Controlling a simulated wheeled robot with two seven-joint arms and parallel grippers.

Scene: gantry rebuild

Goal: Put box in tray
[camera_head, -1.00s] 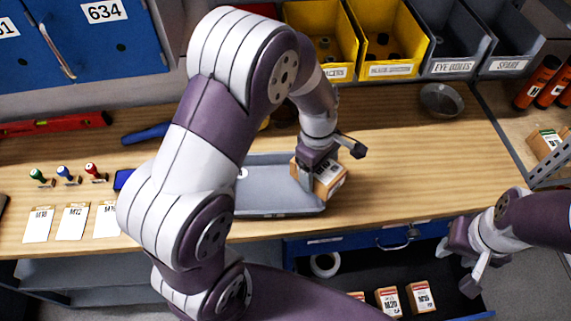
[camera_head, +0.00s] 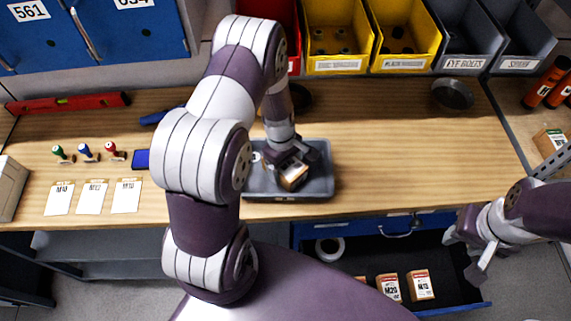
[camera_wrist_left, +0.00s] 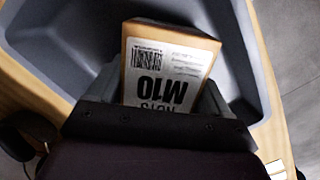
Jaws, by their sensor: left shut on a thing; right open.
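The box (camera_head: 293,176) is small and brown with a white label. In the left wrist view the box (camera_wrist_left: 168,68) shows the label "M10". My left gripper (camera_head: 291,165) is shut on it and holds it within the outline of the grey tray (camera_head: 322,187). The tray's walls (camera_wrist_left: 85,52) surround the box in the left wrist view. I cannot tell whether the box touches the tray floor. My right gripper (camera_head: 470,252) is open and empty, off to the right beside the open drawer.
The open drawer (camera_head: 450,293) holds several small boxes (camera_head: 420,285) and a white roll (camera_head: 329,248). Coloured bins (camera_head: 402,42) stand along the back. A metal bowl (camera_head: 452,95), stamps (camera_head: 88,152) and label cards (camera_head: 92,196) are on the bench. The bench right of the tray is clear.

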